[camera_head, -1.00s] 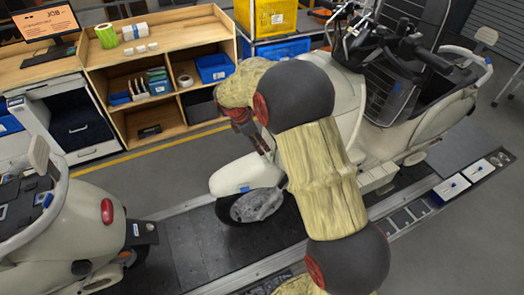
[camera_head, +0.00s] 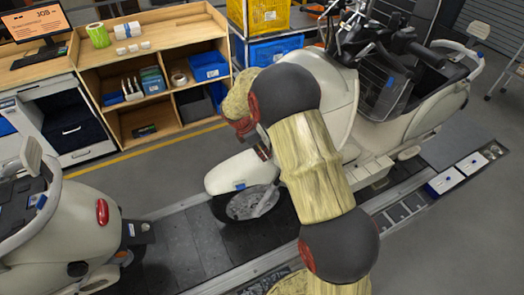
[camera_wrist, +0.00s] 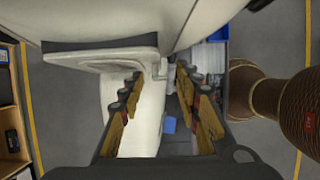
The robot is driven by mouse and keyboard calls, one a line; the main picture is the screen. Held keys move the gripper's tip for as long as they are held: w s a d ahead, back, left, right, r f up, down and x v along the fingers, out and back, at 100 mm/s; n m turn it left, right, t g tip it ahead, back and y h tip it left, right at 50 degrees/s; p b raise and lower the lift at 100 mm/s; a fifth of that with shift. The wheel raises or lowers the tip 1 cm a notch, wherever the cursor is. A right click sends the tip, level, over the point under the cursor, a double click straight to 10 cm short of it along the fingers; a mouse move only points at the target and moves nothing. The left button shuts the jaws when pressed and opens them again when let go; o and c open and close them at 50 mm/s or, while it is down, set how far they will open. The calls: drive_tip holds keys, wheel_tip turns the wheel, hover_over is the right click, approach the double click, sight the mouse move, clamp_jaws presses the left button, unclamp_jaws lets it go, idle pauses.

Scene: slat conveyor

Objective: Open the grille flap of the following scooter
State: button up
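The cream following scooter (camera_head: 392,137) stands at centre right with its front wheel (camera_head: 248,201) toward the left. My arm hides much of its front. My gripper (camera_head: 262,150) is beside the scooter's front, above the front fender (camera_head: 232,171); only part of it shows in the head view. In the wrist view my gripper (camera_wrist: 160,95) has its two fingers apart, with nothing clearly held between them. A pale ledge-like panel (camera_wrist: 105,60) with a dark top edge juts from the cream body beside the left finger. I cannot tell whether it is the grille flap.
Another cream scooter (camera_head: 65,235) stands ahead at the left, on the dark slat conveyor (camera_head: 185,240). A wooden shelf unit (camera_head: 172,110) and blue and yellow crates (camera_head: 270,15) stand behind. Grey floor (camera_head: 150,182) lies clear between shelves and conveyor.

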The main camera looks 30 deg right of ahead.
drive_tip(key=shift+c, duration=0.4)
drive_tip(key=c, duration=0.7)
clamp_jaws()
